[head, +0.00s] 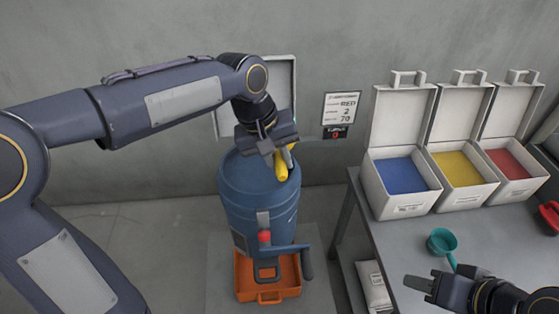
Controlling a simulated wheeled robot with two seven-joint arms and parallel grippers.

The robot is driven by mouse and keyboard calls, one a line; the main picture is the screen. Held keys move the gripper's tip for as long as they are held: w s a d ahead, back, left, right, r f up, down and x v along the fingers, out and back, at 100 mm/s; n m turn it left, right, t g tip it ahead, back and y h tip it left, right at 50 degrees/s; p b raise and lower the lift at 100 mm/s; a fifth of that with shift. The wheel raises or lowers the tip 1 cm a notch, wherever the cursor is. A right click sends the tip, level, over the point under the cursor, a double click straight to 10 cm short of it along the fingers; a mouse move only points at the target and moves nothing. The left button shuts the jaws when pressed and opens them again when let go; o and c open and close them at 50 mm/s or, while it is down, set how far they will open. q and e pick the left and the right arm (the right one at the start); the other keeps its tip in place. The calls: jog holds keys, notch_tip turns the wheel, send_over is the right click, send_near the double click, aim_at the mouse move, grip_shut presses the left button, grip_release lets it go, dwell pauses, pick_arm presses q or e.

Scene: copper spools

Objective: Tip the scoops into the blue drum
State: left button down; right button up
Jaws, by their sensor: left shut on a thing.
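The blue drum (258,205) stands upright on the floor in the middle of the head view. My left gripper (270,146) is above the drum's top and shut on a yellow scoop (282,168). The scoop is tilted, and the gripper hides part of it; I cannot see whether it holds anything. A teal scoop (439,241) lies on the table, its handle running toward my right gripper (418,284). That gripper is low over the table, and its jaw gap is unclear. A red scoop (547,214) is cut off at the right edge.
Open white boxes with blue (402,176), yellow (459,169) and red (512,164) contents stand on the grey table (395,240). A wall sign (342,106) reads RED, 2, 70. An orange tray (245,285) sits at the drum's foot.

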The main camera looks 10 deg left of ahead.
pick_arm(q)
jog(key=shift+a+h, duration=0.35)
jog(key=shift+h, duration=0.45)
jog(key=h+b, duration=0.1)
jog(key=b, duration=0.1)
jog(key=t+h+b, duration=0.1)
jog(key=b, duration=0.2)
jog(key=f+h+b, duration=0.1)
jog(key=h+b, duration=0.1)
jog(key=b, duration=0.1)
jog(key=shift+a+t, duration=0.1)
jog(key=shift+t, duration=0.3)
jog(key=f+h+b, duration=0.1)
jog(key=h+b, duration=0.1)
jog(key=b, duration=0.5)
jog(key=a+f+t+h+b, duration=0.1)
jog(key=h+b, duration=0.1)
jog(key=b, duration=0.5)
jog(key=s+a+f+t+h+b, duration=0.1)
jog(key=f+h+b, duration=0.1)
jog(key=b, duration=0.6)
jog(key=shift+a+f+h, duration=0.1)
jog(key=shift+a+h, duration=0.15)
jog(key=shift+h, duration=0.35)
jog(key=shift+a+h+b, duration=0.1)
jog(key=shift+h+b, duration=0.3)
jog(key=shift+b, duration=0.6)
